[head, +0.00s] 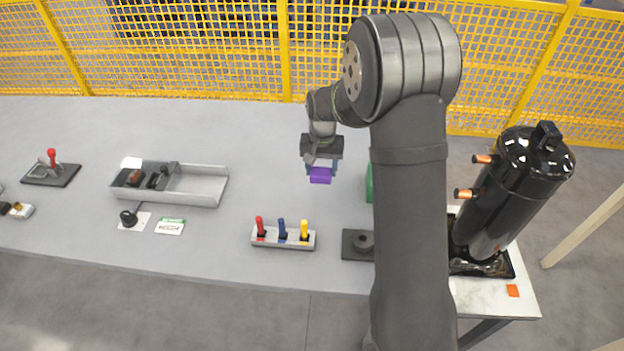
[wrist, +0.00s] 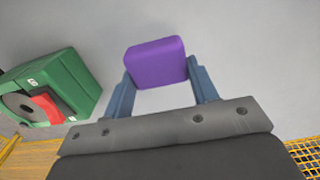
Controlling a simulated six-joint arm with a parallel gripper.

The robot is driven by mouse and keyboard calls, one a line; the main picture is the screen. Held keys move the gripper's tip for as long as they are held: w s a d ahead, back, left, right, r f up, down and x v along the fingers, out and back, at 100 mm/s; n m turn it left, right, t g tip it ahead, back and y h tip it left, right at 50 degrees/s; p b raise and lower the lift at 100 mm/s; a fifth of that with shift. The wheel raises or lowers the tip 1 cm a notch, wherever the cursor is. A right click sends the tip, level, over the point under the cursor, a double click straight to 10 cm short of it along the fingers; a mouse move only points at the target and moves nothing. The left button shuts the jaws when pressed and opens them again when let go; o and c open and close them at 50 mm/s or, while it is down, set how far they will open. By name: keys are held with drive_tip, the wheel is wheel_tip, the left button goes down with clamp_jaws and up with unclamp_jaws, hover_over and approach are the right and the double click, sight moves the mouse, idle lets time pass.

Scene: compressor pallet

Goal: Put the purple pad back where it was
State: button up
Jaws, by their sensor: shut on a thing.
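The purple pad (head: 320,175) is a small block held in my gripper (head: 322,168) above the grey table. In the wrist view the pad (wrist: 156,62) sits between the two blue fingers of my gripper (wrist: 160,75), which are shut on its sides. The table surface shows beyond it with no other thing directly there. How high the pad is above the table is hard to tell.
A green box (wrist: 60,85) with a red part stands left in the wrist view; my arm mostly hides it in the head view. A tool holder (head: 283,243), a grey tray (head: 190,199) and a black compressor (head: 515,190) stand around. Yellow fencing (head: 200,50) runs behind.

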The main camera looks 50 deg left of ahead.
sight(312, 169)
drive_tip(key=shift+s+a+f, duration=0.4)
drive_tip(key=shift+a+f, duration=0.05)
drive_tip(key=shift+a, duration=0.15)
drive_tip(key=shift+s+a+f, duration=0.35)
drive_tip(key=shift+a+f, duration=0.05)
drive_tip(key=shift+a, duration=0.15)
drive_tip(key=shift+f, duration=1.95)
drive_tip(key=shift+f, duration=0.1)
drive_tip(key=o, duration=0.9)
drive_tip(key=shift+o, duration=0.2)
wheel_tip(312, 169, up, 12)
drive_tip(key=shift+r, duration=0.15)
